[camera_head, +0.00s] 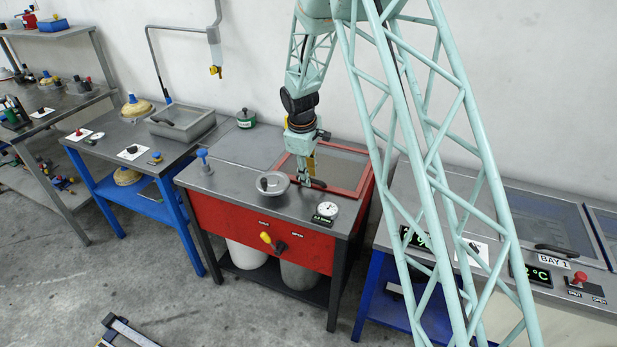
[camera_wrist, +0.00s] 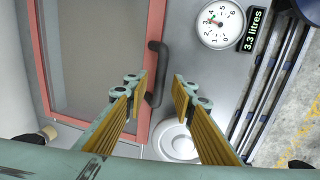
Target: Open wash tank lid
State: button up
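The wash tank (camera_head: 258,230) is a red cabinet with a grey metal top. Its lid is a red-framed grey panel (camera_head: 345,168) lying flat at the right of that top; it fills the upper left of the wrist view (camera_wrist: 90,55). A black bar handle (camera_wrist: 155,72) sits on the lid's frame edge; it also shows in the head view (camera_head: 318,183). My gripper (camera_wrist: 160,84) points down over this edge, open and empty. The handle lies between the fingertips, nearer the left one. I cannot tell whether they touch it.
A round metal cap (camera_head: 272,183) and a dial gauge (camera_head: 326,209) stand on the tank top near my gripper. A "3.3 litres" display (camera_wrist: 254,29) is beside the gauge. A yellow-tipped lever (camera_head: 270,240) is on the red front. Benches stand on both sides.

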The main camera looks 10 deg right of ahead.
jog(key=shift+f, duration=0.15)
jog(key=shift+c, duration=0.2)
grip_shut()
jog(key=shift+w+r+p, duration=0.1)
jog(key=shift+r+p, duration=0.15)
jog(key=shift+p, duration=0.05)
